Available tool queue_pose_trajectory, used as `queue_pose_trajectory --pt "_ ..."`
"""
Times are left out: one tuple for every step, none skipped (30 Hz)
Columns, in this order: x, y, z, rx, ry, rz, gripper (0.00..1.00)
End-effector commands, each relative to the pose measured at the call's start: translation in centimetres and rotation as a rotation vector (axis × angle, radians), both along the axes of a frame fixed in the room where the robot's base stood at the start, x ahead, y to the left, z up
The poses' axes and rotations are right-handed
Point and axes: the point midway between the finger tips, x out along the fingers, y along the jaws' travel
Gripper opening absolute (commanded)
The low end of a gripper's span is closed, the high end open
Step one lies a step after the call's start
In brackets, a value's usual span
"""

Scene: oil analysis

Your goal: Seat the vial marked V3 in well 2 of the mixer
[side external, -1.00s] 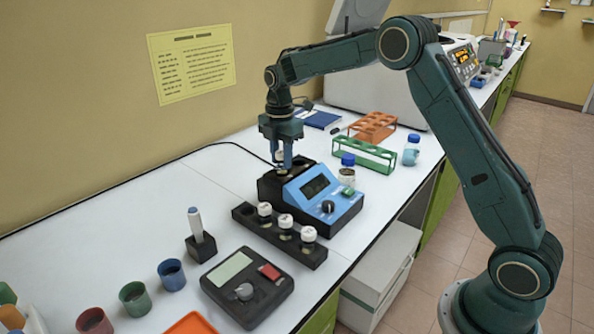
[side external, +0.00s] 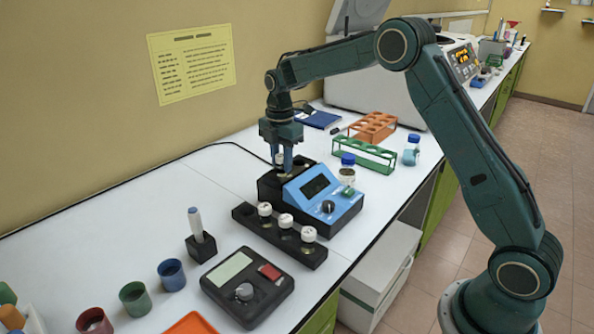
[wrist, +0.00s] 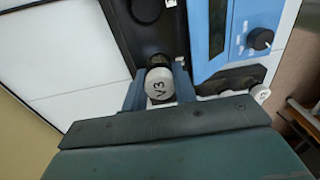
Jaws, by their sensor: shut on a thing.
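The vial V3 has a white cap marked V3, which faces up in the wrist view (wrist: 160,84). My gripper (wrist: 158,92) is shut on it, one finger on each side of the cap. In the side view my gripper (side external: 283,167) points straight down over the black rear part of the blue-and-black mixer (side external: 338,203). The vial looks upright at the mixer block. Its lower end is hidden, so I cannot tell how deep it sits. A dark round well (wrist: 146,8) shows beyond the cap in the wrist view. I cannot read well numbers.
A black rack (side external: 256,228) with several white-capped vials stands in front of the mixer. A blue-capped vial (side external: 347,170) stands at the mixer's right. Green (side external: 362,155) and orange racks (side external: 374,127) are behind. A dark device (side external: 247,287) lies near the front edge.

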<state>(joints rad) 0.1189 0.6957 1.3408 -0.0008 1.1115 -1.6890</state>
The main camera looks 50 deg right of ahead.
Motion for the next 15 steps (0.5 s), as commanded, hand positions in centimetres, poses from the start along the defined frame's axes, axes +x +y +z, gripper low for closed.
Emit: queue_pose_trajectory --pt "0.00 0.00 -0.02 0.000 0.000 0.000 0.05" --pt "0.00 0.00 -0.02 0.000 0.000 0.000 0.05" --pt "0.01 0.00 -0.02 0.000 0.000 0.000 0.05" --pt "0.01 0.00 -0.02 0.000 0.000 0.000 0.05" --pt "0.01 0.00 -0.02 0.000 0.000 0.000 0.05" --pt "0.01 0.00 -0.02 0.000 0.000 0.000 0.05" --pt "0.01 0.00 -0.01 0.000 0.000 0.000 0.05" --pt "0.01 0.00 -0.01 0.000 0.000 0.000 0.05" --pt "0.01 0.00 -0.01 0.000 0.000 0.000 0.05" --pt "0.01 0.00 -0.01 0.000 0.000 0.000 0.32" --pt "0.01 0.00 -0.01 0.000 -0.001 0.000 0.38" --pt "0.01 0.00 -0.01 0.000 -0.001 0.000 0.45" --pt "0.01 0.00 -0.01 0.000 -0.001 0.000 0.51" --pt "0.01 0.00 -0.01 0.000 -0.001 0.000 0.53" --pt "0.01 0.00 0.00 0.000 -0.001 0.000 0.53"
